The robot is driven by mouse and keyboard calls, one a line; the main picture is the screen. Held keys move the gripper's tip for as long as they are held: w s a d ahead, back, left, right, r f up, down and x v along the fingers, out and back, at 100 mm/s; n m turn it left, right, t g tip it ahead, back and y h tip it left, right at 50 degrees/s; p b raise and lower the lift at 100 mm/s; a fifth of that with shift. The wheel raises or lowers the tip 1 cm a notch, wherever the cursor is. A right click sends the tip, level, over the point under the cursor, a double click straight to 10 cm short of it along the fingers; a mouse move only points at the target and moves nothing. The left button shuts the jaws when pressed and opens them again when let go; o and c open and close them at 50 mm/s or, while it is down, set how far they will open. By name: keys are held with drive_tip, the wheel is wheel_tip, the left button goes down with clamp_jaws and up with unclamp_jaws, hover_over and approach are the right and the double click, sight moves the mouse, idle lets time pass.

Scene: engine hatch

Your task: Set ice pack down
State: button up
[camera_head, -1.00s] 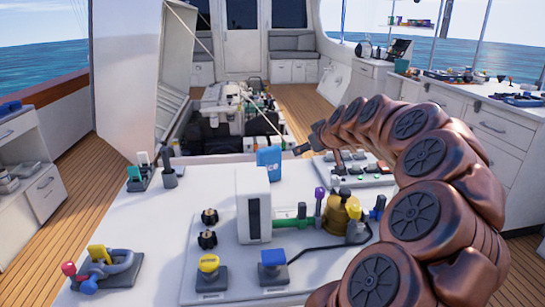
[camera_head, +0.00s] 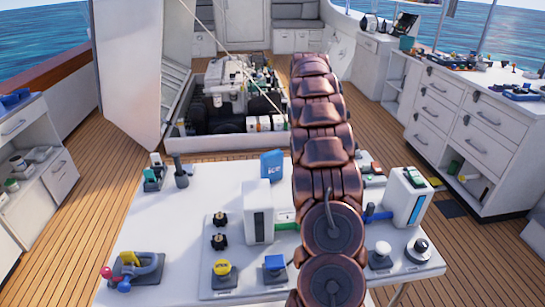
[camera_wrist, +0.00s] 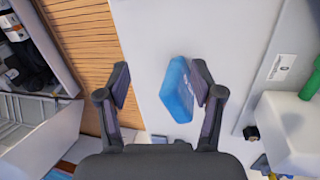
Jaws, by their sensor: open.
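The ice pack (camera_head: 272,164) is a small blue block with a white mark. It stands near the far edge of the white table (camera_head: 215,180), just left of my arm. In the wrist view the ice pack (camera_wrist: 176,92) is on the white surface, between the lines of my fingers and close to the right one; I cannot tell whether they touch. My gripper (camera_wrist: 161,75) is open, with a wide gap between its fingers. In the head view my own arm hides the gripper.
A white box-shaped device (camera_head: 257,212) stands in front of the ice pack. Levers (camera_head: 180,172) stand to its left, with black knobs (camera_head: 220,230) nearer. The open engine hatch (camera_head: 235,105) is beyond the table. Bare tabletop lies left of the ice pack.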

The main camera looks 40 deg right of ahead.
sight(273, 153)
drive_tip(key=w+a+f+n+p, duration=0.1)
drive_tip(key=a, duration=0.1)
drive_tip(key=w+a+n+g+y+p, duration=0.1)
drive_tip(key=w+a+n, duration=0.1)
drive_tip(key=a, duration=0.1)
drive_tip(key=w+a+f+n+p, duration=0.1)
drive_tip(key=w+a+n+p, duration=0.1)
drive_tip(key=a, duration=0.1)
drive_tip(key=shift+f+g+y, duration=0.3)
drive_tip(key=shift+f+y, duration=0.05)
drive_tip(key=shift+y, duration=0.05)
drive_tip(key=shift+w+a+f, duration=0.15)
drive_tip(key=shift+a+f, duration=0.05)
drive_tip(key=shift+f, duration=0.05)
wheel_tip(273, 153, down, 2)
drive_tip(key=shift+f+p, duration=0.2)
drive_tip(key=shift+p, duration=0.1)
drive_tip(key=shift+w+f+p, duration=0.2)
drive_tip(key=shift+f+p, duration=0.9)
drive_tip(key=shift+f, duration=1.6)
drive_tip(key=shift+c, duration=0.4)
clamp_jaws()
